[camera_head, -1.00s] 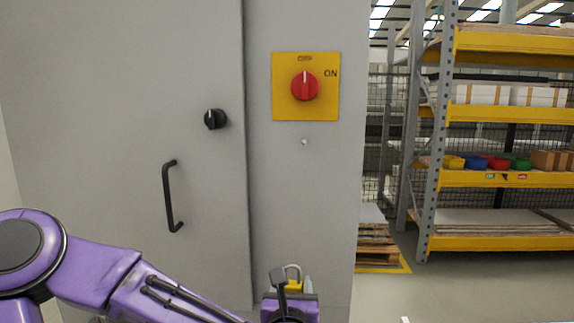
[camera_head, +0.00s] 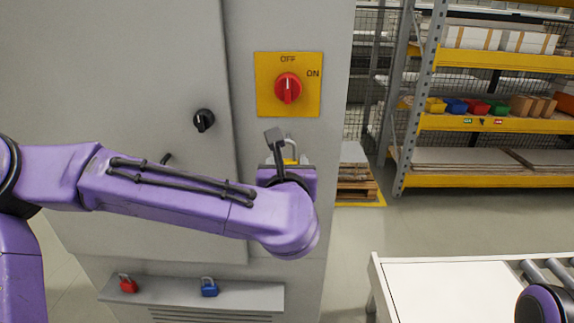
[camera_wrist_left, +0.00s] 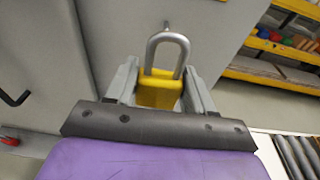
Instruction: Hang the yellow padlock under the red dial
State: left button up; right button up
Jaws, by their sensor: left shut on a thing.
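The red dial (camera_head: 288,88) sits on a yellow plate on the grey cabinet, its pointer vertical below "OFF". My left gripper (camera_head: 291,167) is below the dial, in front of the cabinet. It is shut on the yellow padlock (camera_head: 290,161), which is mostly hidden by the gripper. In the left wrist view the padlock (camera_wrist_left: 158,90) is upright between the two fingers (camera_wrist_left: 160,88), its silver shackle up. A small metal peg (camera_wrist_left: 167,25) on the cabinet shows just above the shackle; I cannot tell whether they touch. My right gripper is out of view.
A red padlock (camera_head: 127,284) and a blue padlock (camera_head: 209,287) are on a low grey ledge (camera_head: 245,297). A black knob (camera_head: 204,120) is left of the dial. A white table (camera_head: 440,295) with rollers stands at lower right. Shelving (camera_head: 480,123) is behind.

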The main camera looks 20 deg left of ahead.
aim_at(286, 149)
pick_arm(q)
jog(key=shift+r+p+x, duration=0.15)
jog(key=shift+p+x, duration=0.25)
jog(key=shift+x, duration=1)
jog(key=shift+r+p+x, duration=0.15)
jog(key=shift+p+x, duration=0.25)
jog(key=shift+x, duration=1)
jog(key=shift+w+f, duration=0.15)
jog(key=shift+w, duration=0.1)
jog(key=shift+a+b, duration=0.25)
jog(key=shift+b, duration=0.55)
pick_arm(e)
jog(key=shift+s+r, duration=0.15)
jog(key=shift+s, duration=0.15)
pick_arm(q)
jog(key=o, duration=1)
jog(key=shift+c, duration=0.2)
jog(key=shift+o, duration=0.9)
jog(key=shift+s+a, duration=0.1)
jog(key=shift+a, duration=0.1)
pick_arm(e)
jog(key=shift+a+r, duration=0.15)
pick_arm(q)
jog(key=shift+d, duration=0.1)
